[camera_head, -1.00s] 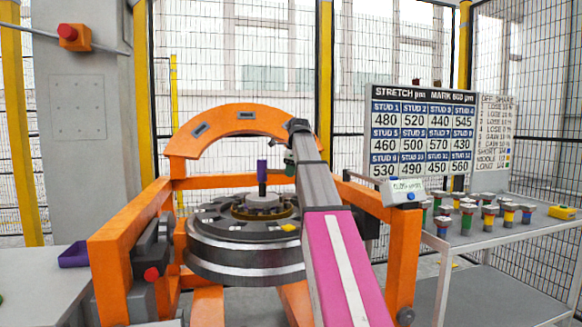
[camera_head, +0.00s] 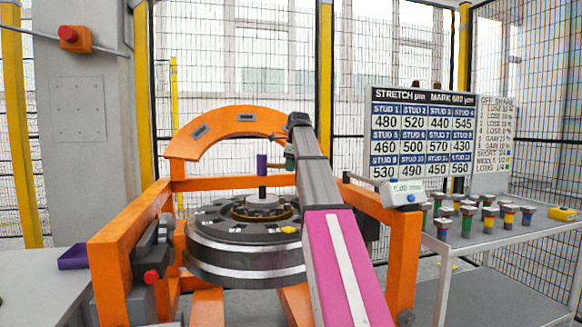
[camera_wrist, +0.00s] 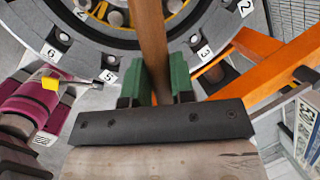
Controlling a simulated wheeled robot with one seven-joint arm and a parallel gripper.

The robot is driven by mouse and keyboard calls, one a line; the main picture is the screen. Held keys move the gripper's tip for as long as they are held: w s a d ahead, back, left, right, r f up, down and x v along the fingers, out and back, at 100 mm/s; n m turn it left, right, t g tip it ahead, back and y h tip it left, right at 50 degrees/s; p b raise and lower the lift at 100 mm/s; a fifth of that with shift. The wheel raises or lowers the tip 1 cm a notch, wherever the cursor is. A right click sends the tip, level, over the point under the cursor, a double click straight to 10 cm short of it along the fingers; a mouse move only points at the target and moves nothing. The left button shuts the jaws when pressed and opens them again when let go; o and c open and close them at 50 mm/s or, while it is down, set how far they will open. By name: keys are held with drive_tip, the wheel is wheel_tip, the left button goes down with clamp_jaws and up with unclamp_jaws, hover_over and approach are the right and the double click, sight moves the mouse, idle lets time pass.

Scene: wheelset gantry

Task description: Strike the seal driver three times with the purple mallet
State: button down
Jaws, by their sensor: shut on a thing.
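The purple mallet head (camera_head: 262,164) stands above the grey hub at the middle of the wheelset in the head view. The dark upright seal driver (camera_head: 262,187) shows below it, on the hub. I cannot tell whether the mallet head and driver touch. My gripper (camera_head: 289,157) is just right of the mallet head. In the wrist view its green fingers (camera_wrist: 157,82) are shut on the brown mallet handle (camera_wrist: 152,35). The handle runs up out of that view, so the mallet head and the driver do not show there.
The round wheelset (camera_head: 240,262) sits inside an orange gantry frame (camera_head: 120,255) with an arch (camera_head: 240,118) behind. A side table (camera_head: 500,245) with several coloured studs stands right, below a stud board (camera_head: 422,140). A purple tray (camera_head: 74,257) lies at left.

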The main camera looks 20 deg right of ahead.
idle(1.2)
drive_tip(key=shift+f, duration=0.15)
idle(0.4)
drive_tip(key=shift+f, duration=0.25)
drive_tip(key=shift+r, duration=0.3)
idle(0.5)
